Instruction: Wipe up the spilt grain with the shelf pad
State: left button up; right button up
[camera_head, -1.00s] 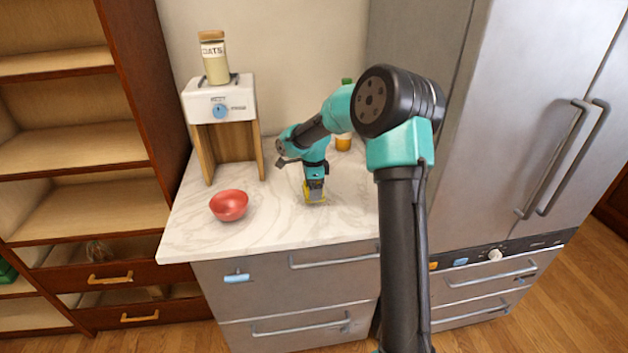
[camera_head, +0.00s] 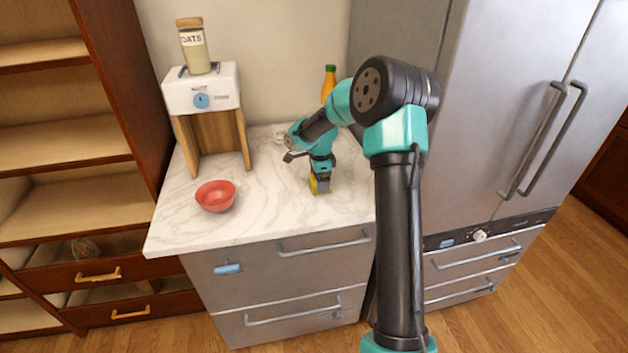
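My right arm reaches over the marble counter (camera_head: 275,222). Its gripper (camera_head: 320,176) points down and appears shut on a small yellow and grey pad (camera_head: 319,187), at or just above the counter top right of the red bowl. The fingers are small and partly hidden, and I cannot tell whether the pad touches the counter. I cannot make out any spilt grain; my arm hides part of the counter. My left gripper is not in view.
A red bowl (camera_head: 215,196) stands on the left of the counter. Behind it is a white-topped dispenser (camera_head: 202,92) with an oats jar (camera_head: 193,50). An orange bottle (camera_head: 329,84) stands at the back. A steel fridge (camera_head: 500,110) is at right, open shelves (camera_head: 65,145) at left.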

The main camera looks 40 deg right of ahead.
aim_at(300, 190)
jog(key=shift+s+d, duration=0.4)
jog(key=shift+d, duration=0.25)
jog(key=shift+s+d, duration=0.35)
jog(key=shift+d, duration=0.3)
jog(key=shift+s+d, duration=0.4)
jog(key=shift+d, duration=0.25)
jog(key=shift+w+a, duration=0.9)
jog(key=shift+a, duration=0.65)
jog(key=shift+w+a, duration=0.95)
jog(key=shift+a, duration=0.65)
jog(key=shift+w+a, duration=0.9)
jog(key=shift+a, duration=0.65)
jog(key=shift+w+a+r, duration=0.1)
jog(key=shift+a+r, duration=0.05)
notch_tip(300, 190, up, 8)
